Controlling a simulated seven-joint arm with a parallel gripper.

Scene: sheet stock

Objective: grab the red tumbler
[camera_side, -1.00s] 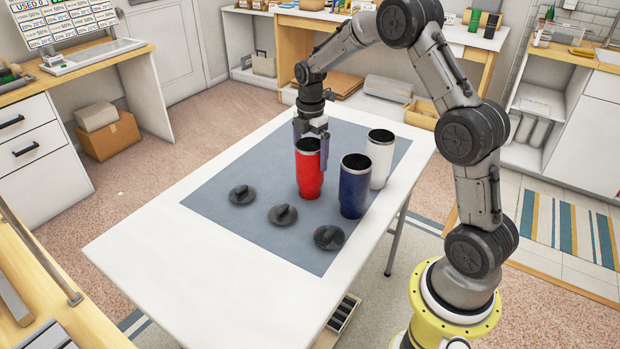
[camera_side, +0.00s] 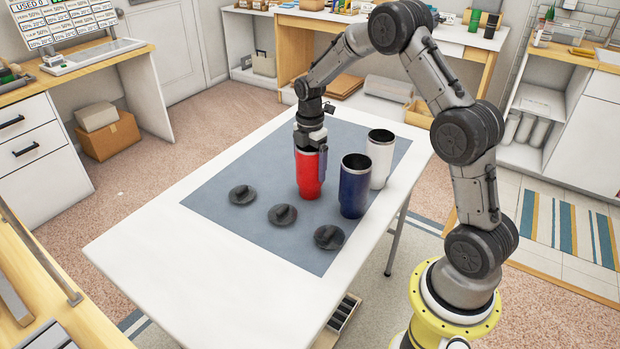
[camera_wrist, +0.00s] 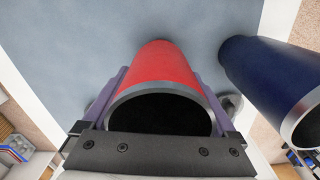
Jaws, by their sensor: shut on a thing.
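The red tumbler (camera_side: 309,177) stands upright on the grey mat, its top partly hidden by my gripper in the side view. My gripper (camera_side: 311,162) points down over it, with a finger on either side of its upper body. In the wrist view the tumbler (camera_wrist: 163,72) lies between the two purple fingers of my gripper (camera_wrist: 160,100), and its open steel rim and dark inside show. The gripper is shut on the red tumbler. I see no clear gap under the tumbler.
A dark blue tumbler (camera_side: 354,188) stands close to the right, with a white tumbler (camera_side: 380,156) behind it. Black lids (camera_side: 242,195) lie in a row on the grey mat (camera_side: 225,212) in front. The white table (camera_side: 150,245) is bare at the left.

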